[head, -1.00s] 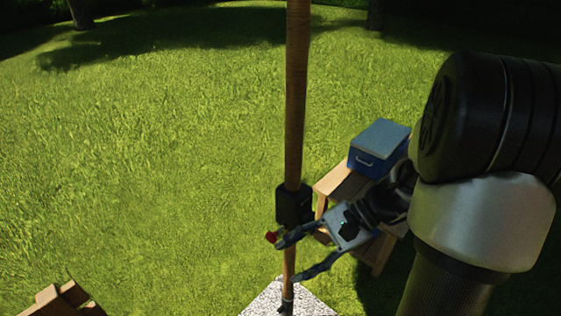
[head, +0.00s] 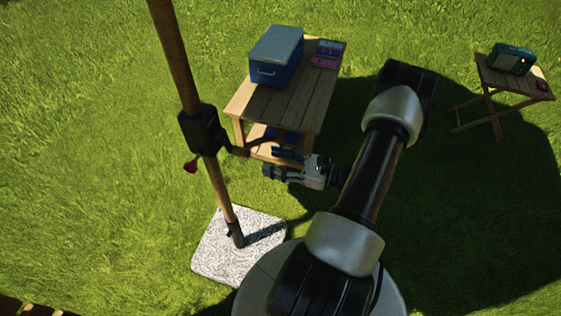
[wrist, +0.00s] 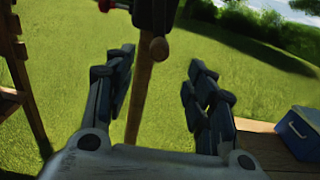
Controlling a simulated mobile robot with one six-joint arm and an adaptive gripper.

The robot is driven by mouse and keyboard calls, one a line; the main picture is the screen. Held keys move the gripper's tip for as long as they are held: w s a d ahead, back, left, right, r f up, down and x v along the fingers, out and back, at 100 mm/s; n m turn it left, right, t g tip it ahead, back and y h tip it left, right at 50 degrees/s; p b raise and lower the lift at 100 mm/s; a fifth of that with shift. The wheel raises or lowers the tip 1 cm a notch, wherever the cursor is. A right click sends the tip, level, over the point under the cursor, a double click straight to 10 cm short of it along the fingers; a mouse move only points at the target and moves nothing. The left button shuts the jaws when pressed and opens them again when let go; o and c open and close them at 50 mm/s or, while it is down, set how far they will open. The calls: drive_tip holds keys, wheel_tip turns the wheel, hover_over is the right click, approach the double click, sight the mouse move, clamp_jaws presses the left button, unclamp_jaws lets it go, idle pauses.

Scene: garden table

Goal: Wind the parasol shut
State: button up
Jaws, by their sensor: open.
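The parasol's wooden pole (head: 172,55) carries a black crank housing (head: 203,130). A red knob (head: 191,166) shows at the lower left of the housing. In the wrist view the housing (wrist: 155,14) is at the top, with the red knob (wrist: 104,5) at its left and a round brown end (wrist: 159,49) below. My gripper (head: 268,164) is open and empty, to the right of the pole and apart from the knob. In the wrist view its fingers (wrist: 160,60) stand either side of the pole's image. The canopy is out of view.
A wooden table (head: 290,105) with a blue cooler (head: 275,58) and small boxes (head: 328,54) stands behind my gripper. A folding table (head: 510,88) with a green radio (head: 512,58) is at the right. The pole stands in a speckled base (head: 212,262). Lawn left of the pole is clear.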

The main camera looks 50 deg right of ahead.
sight(243, 152)
drive_tip(key=shift+x, duration=5.2)
drive_tip(key=shift+a, duration=0.1)
